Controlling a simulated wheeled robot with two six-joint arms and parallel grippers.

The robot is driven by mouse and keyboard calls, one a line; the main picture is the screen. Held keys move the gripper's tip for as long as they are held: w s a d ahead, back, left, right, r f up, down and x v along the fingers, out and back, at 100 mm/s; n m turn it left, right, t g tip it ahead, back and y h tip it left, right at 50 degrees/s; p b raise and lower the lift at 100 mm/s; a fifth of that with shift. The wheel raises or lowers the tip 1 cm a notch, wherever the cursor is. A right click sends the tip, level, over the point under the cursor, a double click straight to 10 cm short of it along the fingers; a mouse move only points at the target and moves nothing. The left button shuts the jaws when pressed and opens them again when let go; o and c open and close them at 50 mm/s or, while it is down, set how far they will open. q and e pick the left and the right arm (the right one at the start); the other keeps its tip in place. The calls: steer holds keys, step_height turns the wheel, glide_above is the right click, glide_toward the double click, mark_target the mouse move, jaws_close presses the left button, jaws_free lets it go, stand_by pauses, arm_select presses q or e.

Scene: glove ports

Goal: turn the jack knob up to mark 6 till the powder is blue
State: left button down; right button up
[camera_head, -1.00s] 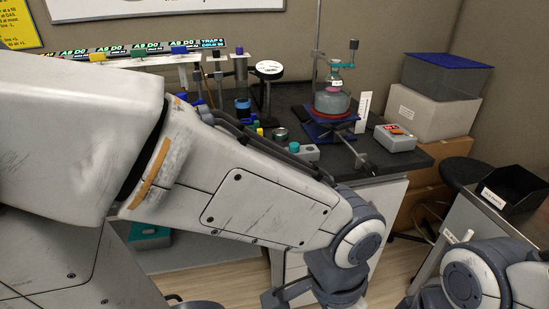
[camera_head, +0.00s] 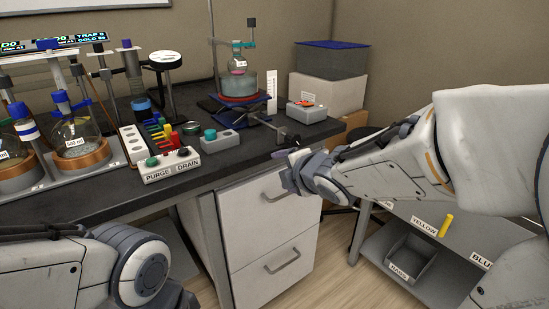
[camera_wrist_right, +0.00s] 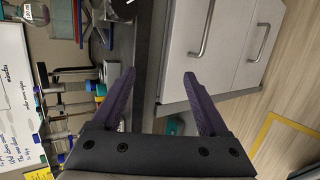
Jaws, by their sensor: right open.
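The lab jack (camera_head: 243,107), with blue plates, stands near the bench's back right in the head view. Its rod runs towards the front edge and ends in a dark knob (camera_head: 293,140). A round flask (camera_head: 238,72) sits above it in a reddish heater; the powder's colour cannot be made out. A white marked scale (camera_head: 271,90) stands beside the jack; its marks are too small to read. My right gripper (camera_head: 283,162) is just below the knob, apart from it. Its purple fingers are open and empty in the right wrist view (camera_wrist_right: 158,85). My left gripper is out of frame.
A grey control box (camera_head: 306,111) stands right of the jack, and a teal-knobbed box (camera_head: 219,140) to its left. The PURGE/DRAIN box (camera_head: 171,164) and glassware fill the bench's left. White drawers (camera_head: 265,222) are below the bench edge. A lower shelf holds a bin (camera_head: 412,262).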

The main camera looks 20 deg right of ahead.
mark_target(296, 142)
steer(key=s+d+r+n+t+y+b, duration=0.15)
steer(key=d+n+t+y+b, duration=0.5)
steer(key=n, duration=1.35)
arm_select(q)
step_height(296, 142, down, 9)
steer(key=b, duration=0.1)
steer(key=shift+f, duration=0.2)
arm_select(e)
steer(key=shift+g+h, duration=0.75)
steer(key=w, duration=0.9)
steer(key=shift+w+a+r, duration=0.35)
steer(key=shift+w, duration=0.05)
jaws_close()
steer(key=shift+a, duration=0.15)
